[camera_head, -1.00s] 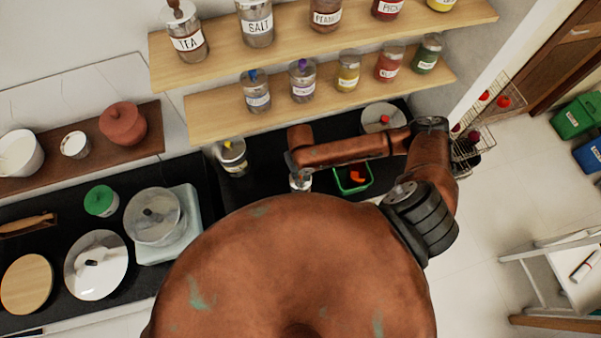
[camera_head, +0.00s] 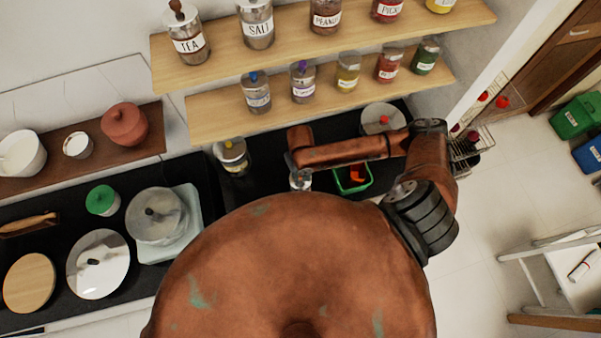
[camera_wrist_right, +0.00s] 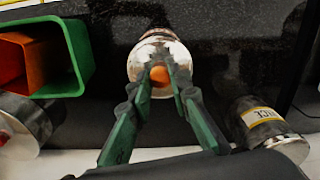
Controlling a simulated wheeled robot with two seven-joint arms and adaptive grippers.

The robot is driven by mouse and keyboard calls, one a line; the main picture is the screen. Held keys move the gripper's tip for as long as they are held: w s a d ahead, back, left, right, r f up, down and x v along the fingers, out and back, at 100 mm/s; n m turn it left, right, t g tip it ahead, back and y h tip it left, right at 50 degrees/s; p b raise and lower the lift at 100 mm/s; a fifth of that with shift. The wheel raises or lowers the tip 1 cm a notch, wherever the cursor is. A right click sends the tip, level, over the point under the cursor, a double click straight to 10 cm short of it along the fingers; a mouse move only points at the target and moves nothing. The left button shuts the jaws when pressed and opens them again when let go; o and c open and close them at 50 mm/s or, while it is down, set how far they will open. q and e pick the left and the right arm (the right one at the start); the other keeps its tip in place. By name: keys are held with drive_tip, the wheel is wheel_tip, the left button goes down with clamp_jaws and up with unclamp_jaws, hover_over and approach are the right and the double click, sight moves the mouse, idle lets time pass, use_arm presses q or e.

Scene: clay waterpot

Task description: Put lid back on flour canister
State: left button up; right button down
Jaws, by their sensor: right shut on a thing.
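In the right wrist view, my right gripper (camera_wrist_right: 160,78) is shut on the orange knob (camera_wrist_right: 160,75) of a shiny metal lid (camera_wrist_right: 148,57). The lid is round and seen almost from above. In the head view, a small silvery jar-like thing (camera_head: 300,181) shows just below the end of my right arm, mostly hidden. No label reading flour is readable. My left gripper is out of view.
A labelled canister (camera_head: 232,156) with a yellow knob stands left of my right arm. A green bin (camera_head: 340,186) with orange contents is close on the right, a metal-lidded pot (camera_head: 382,117) behind it. Shelves of jars (camera_head: 330,107) overhang the dark counter.

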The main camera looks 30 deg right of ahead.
idle(0.3)
drive_tip(key=c, duration=1.7)
unclamp_jaws()
drive_tip(key=shift+o, duration=0.2)
drive_tip(key=o, duration=0.4)
drive_tip(key=shift+o, duration=0.2)
drive_tip(key=shift+r+p, duration=0.95)
drive_tip(key=shift+r, duration=2.55)
drive_tip(key=shift+c, duration=0.2)
